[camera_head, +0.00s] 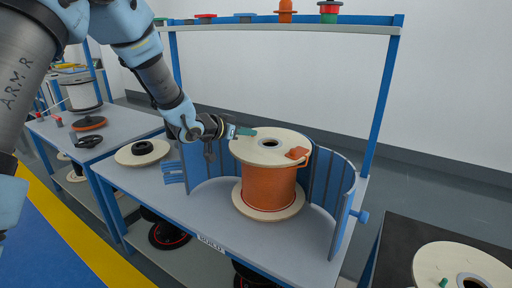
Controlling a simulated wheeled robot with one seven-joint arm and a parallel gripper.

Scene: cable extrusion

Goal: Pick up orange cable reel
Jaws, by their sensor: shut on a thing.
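The orange cable reel (269,188) stands upright on the grey workbench, with pale round flanges at top and bottom and orange cable wound between them. A curved blue guard stands around its back and sides. My arm reaches in from the upper left. My gripper (244,132) is at the left rim of the reel's top flange and is shut on that rim. The fingertips are small in this view and partly hidden. An orange piece (297,153) lies on the right of the top flange.
The blue guard (327,190) closes in behind the reel. A shelf (290,29) with small spools runs above the bench (190,208). A flat pale reel (142,153) lies to the left. Another reel (462,266) sits on a dark surface at the lower right.

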